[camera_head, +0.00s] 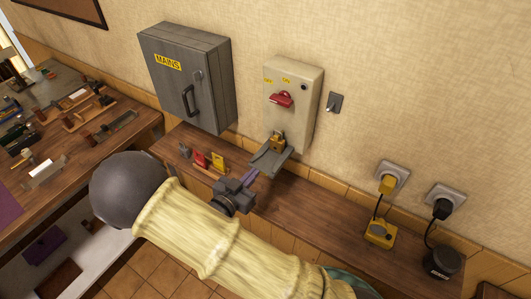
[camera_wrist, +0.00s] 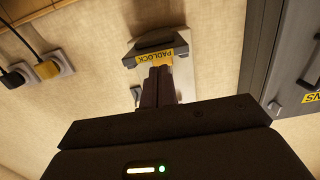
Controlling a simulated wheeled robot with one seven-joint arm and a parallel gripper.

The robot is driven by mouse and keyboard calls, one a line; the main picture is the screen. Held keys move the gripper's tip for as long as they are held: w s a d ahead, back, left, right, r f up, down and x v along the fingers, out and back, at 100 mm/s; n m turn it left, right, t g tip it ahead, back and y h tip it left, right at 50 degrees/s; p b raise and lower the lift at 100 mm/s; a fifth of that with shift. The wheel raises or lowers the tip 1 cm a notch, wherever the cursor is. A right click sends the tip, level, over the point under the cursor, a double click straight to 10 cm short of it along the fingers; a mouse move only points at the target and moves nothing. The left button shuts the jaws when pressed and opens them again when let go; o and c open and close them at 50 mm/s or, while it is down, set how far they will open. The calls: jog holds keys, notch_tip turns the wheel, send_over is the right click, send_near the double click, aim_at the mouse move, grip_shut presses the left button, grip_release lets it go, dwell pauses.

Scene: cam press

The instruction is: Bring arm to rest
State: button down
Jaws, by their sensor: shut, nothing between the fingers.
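My gripper (camera_head: 252,173) is at the bench in front of the cream switch box (camera_head: 291,95). Its dark fingers (camera_wrist: 160,70) are together in the wrist view, with nothing between them. A brass padlock (camera_head: 278,141) sits at the bottom of the box, beside a grey tray-like plate (camera_head: 270,160). In the wrist view a yellow PADLOCK label (camera_wrist: 162,56) shows just beyond the fingertips; whether they touch anything there I cannot tell. The box has a red handle (camera_head: 281,99). My arm crosses the front of the head view and hides part of the bench.
A grey MAINS cabinet (camera_head: 182,78) hangs left of the box. A red tag (camera_head: 200,160) and a yellow tag (camera_head: 218,161) stand on the bench (camera_head: 325,210). Plugs, cords and a yellow device (camera_head: 380,233) are at right. A cluttered table (camera_head: 140,116) is at left.

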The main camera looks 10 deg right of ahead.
jog(key=shift+s+d, duration=0.1)
jog(key=shift+d, duration=0.05)
jog(key=shift+a, duration=0.2)
jog(key=s+d+r+n+g+y, duration=0.3)
jog(key=s+d+g+y, duration=0.2)
jog(key=s+d, duration=0.1)
jog(key=s+d+r+n+g+y, duration=0.3)
jog(key=s+d+n+g+y, duration=0.1)
jog(key=d, duration=0.4)
jog(key=shift+s+d+r+n+g+y+b, duration=0.15)
jog(key=shift+s+r+n+g+y+b, duration=0.2)
jog(key=shift+s+g+y, duration=0.5)
